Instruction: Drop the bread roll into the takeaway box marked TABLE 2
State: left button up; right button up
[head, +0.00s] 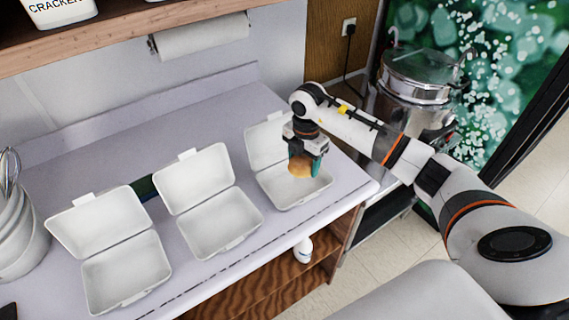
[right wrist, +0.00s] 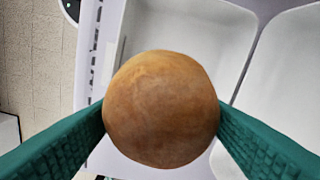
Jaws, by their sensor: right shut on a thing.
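The bread roll (head: 300,167) is round and golden brown. My right gripper (head: 304,162) is shut on it and holds it over the open tray of the right-hand takeaway box (head: 292,194). In the right wrist view the roll (right wrist: 161,109) sits between the two green fingers, with the white box (right wrist: 190,30) behind it. Two more open white boxes stand to the left, a middle one (head: 222,222) and a left one (head: 125,272). No TABLE 2 marking is readable on any box. My left gripper is not in view.
A paper towel roll (head: 203,37) hangs under the shelf at the back. Stacked white bowls with a whisk (head: 20,225) stand at the far left. A steel pot (head: 415,75) stands right of the counter. The counter behind the boxes is mostly clear.

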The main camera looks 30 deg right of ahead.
jog(key=o, duration=1)
jog(key=shift+o, duration=0.2)
notch_tip(320, 180, up, 11)
jog(key=shift+f+b, duration=0.1)
jog(key=shift+b, duration=1.05)
jog(key=shift+r, duration=0.6)
